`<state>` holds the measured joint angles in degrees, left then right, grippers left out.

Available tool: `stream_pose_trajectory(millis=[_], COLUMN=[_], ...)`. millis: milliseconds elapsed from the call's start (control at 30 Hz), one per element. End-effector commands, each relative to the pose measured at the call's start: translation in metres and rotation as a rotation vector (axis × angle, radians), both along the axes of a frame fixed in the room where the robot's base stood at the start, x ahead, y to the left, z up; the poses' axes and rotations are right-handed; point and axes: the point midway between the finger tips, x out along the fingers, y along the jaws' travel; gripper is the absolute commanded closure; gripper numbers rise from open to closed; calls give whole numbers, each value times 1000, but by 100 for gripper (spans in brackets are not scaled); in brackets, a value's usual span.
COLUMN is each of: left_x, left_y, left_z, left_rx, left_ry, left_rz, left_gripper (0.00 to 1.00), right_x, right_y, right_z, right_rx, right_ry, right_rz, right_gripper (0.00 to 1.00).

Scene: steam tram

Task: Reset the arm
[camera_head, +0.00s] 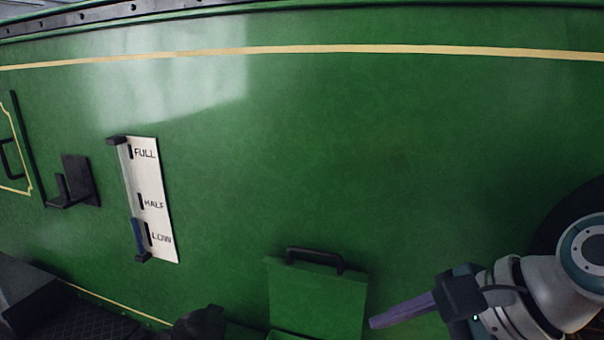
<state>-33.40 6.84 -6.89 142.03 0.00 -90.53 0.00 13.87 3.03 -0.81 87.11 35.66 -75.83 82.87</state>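My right arm comes in from the lower right. Its gripper (408,310) points left, just right of a green box-like part with a raised lid. A purple tapered piece projects from the dark gripper body. I cannot tell whether it is the fingers or a held object, nor whether the gripper is open or shut. My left gripper is not in view.
A large green panel fills the view. On its left are a white gauge plate (158,215) marked FULL, HALF and LOW, and a black bracket (78,182). The green lid (318,295) with a black handle (315,258) stands bottom centre. A dark shape (200,322) is at the bottom edge.

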Motion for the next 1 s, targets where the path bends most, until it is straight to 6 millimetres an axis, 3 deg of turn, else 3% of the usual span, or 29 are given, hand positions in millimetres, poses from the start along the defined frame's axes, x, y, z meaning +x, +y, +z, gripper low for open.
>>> stream_pose_trajectory(millis=[333,600,733,1000], left_x=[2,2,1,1], left_y=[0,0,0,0], left_z=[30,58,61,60], left_rx=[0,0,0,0], left_ry=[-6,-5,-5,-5], left_rz=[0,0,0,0], left_gripper=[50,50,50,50], right_x=[-93,-192,-212,-217], right_y=[-34,-72,-81,-84], right_z=[-2,42,57,59], right_rx=[-476,-903,-984,-1007], right_ry=[-212,-352,-372,-378], right_rz=[534,1204,1371,1418], right_gripper=[55,55,55,55])
